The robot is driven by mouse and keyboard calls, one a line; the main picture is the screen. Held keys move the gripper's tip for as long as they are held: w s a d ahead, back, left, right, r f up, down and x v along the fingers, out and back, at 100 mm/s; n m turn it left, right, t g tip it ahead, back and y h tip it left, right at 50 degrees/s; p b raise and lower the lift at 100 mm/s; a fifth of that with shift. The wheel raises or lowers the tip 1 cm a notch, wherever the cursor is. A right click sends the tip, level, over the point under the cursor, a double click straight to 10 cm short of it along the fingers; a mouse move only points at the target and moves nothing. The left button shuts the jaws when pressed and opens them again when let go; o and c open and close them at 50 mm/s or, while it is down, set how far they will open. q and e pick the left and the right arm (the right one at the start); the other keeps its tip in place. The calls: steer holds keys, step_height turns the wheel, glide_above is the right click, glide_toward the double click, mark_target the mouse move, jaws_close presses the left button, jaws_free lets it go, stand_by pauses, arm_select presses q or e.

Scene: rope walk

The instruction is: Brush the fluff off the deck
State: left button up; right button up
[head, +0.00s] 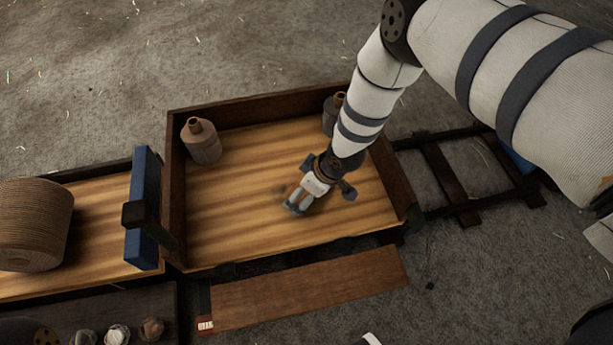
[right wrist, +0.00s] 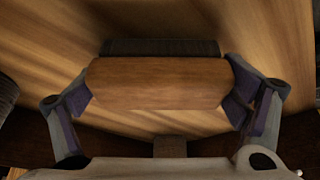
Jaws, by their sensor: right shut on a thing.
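The deck (head: 240,200) is a striped wooden floor with dark raised walls at the back and sides. My right gripper (head: 300,199) is low over the middle of the deck, pointing down. In the right wrist view its two fingers are shut on the ends of a brush (right wrist: 157,83), a brown wooden block with a dark strip (right wrist: 160,48) along its far edge. A small dull brown patch (head: 279,189) shows on the deck just left of the gripper; I cannot tell whether it is fluff. In the head view the brush is mostly hidden. My left gripper is out of view.
Two spools or bottles (head: 202,141) (head: 331,115) stand along the back of the deck. A brown board (head: 305,287) lies along its open front. A blue post (head: 145,205) and large rope coil (head: 32,225) are left. Several small balls (head: 117,333) sit bottom left. Rails (head: 447,178) run right.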

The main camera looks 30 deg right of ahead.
mark_target(295, 172)
steer(key=shift+w+d+f+b, duration=0.2)
steer(key=shift+w+b, duration=0.15)
steer(key=shift+w, duration=0.15)
steer(key=shift+w+d+f+b, duration=0.15)
steer(key=shift+w+b, duration=0.15)
steer(key=shift+w, duration=0.2)
steer(key=shift+w+r, duration=0.15)
steer(key=shift+w, duration=0.3)
steer(key=shift+w+d+b, duration=0.2)
steer(key=shift+w+b, duration=0.35)
steer(key=shift+w, duration=0.05)
steer(key=shift+w+d+b, duration=0.2)
steer(key=shift+w+b, duration=0.35)
steer(key=shift+w+d+b, duration=0.15)
steer(key=shift+w+b, duration=0.15)
steer(key=shift+w, duration=0.25)
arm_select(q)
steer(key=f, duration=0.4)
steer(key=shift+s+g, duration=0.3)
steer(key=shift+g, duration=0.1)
arm_select(e)
steer(key=shift+r, duration=0.15)
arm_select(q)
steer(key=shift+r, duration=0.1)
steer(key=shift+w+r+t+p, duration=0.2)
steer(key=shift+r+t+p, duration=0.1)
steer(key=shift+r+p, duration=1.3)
arm_select(e)
steer(key=shift+r, duration=3)
